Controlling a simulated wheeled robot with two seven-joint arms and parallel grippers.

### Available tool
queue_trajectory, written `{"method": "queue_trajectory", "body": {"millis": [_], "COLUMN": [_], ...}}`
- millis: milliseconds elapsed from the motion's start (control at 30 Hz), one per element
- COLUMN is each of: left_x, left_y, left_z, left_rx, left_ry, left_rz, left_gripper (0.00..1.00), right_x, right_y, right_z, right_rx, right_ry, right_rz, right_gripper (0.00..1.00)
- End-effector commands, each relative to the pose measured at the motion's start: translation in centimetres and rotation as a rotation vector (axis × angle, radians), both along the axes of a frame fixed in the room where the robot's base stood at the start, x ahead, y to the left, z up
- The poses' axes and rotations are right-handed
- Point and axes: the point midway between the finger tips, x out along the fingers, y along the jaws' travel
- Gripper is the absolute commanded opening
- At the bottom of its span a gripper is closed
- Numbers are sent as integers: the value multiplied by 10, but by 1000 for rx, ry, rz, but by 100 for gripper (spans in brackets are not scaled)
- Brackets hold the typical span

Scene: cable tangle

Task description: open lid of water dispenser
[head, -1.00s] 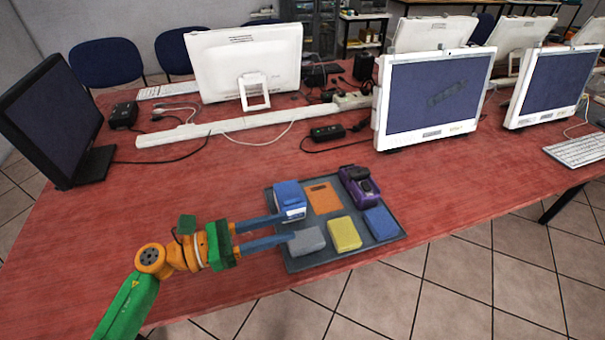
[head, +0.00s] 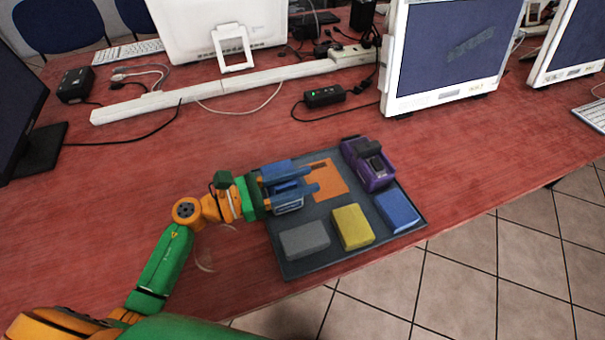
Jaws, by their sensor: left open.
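My left gripper (head: 312,180) is open at the back left of a dark tray (head: 300,266). Its two blue fingers are over or around a blue box (head: 288,206) with a pale front, and they hide part of it. I cannot tell whether they touch it. I cannot tell for certain which thing is the water dispenser; no open lid shows. A purple device (head: 368,164) with a dark top part stands at the tray's back right. My right gripper is out of view.
The tray also holds an orange flat piece (head: 328,182), a grey block (head: 305,241), a yellow block (head: 352,227) and a blue block (head: 397,211). A black adapter (head: 324,96) and monitors stand behind.

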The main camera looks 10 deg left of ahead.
Motion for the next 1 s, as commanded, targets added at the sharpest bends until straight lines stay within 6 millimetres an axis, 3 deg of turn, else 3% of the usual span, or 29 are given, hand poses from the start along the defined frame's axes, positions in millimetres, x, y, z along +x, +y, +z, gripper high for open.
{"method": "queue_trajectory", "body": {"millis": [267,400,433,1000], "left_x": [2,2,2,2], "left_y": [-4,-4,-4,-4], "left_z": [-1,-1,-1,-1], "left_rx": [0,0,0,0], "left_ry": [0,0,0,1], "left_rz": [-1,-1,-1,-1], "left_gripper": [41,3,0,0], "right_x": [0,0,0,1], "right_y": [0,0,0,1], "right_z": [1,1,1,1], "right_rx": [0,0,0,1], "right_ry": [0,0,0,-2], "right_rz": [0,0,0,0], "right_gripper": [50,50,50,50]}}
